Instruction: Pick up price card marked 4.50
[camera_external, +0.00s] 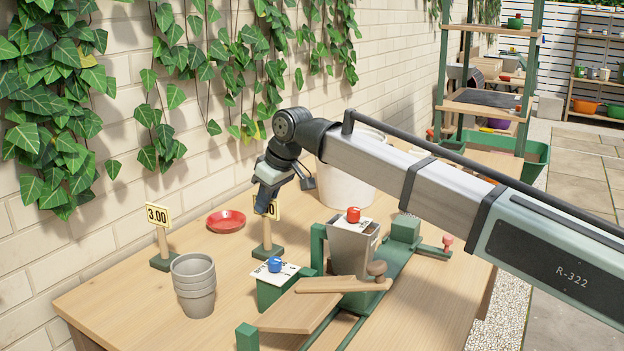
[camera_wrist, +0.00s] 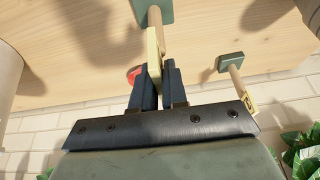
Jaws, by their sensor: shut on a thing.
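A pale yellow price card (camera_external: 273,208) on a wooden post with a green base (camera_external: 267,252) is near the middle of the table. My gripper (camera_external: 263,206) comes down over it and hides most of its number; only the end of the number shows. In the wrist view, my gripper (camera_wrist: 157,84) is shut on this card (camera_wrist: 154,62), seen edge-on between the two dark fingers. The post is upright. I cannot tell whether the base touches the table. Another card, marked 3.00 (camera_external: 157,215), stands to the left, apart from my gripper.
A red saucer (camera_external: 226,221) lies behind, between the cards. Stacked grey pots (camera_external: 194,286) stand front left. A green frame with a grey hopper (camera_external: 352,250) is close on the right. A white bucket (camera_external: 345,178) stands behind. The ivy-covered brick wall (camera_external: 110,225) borders the table.

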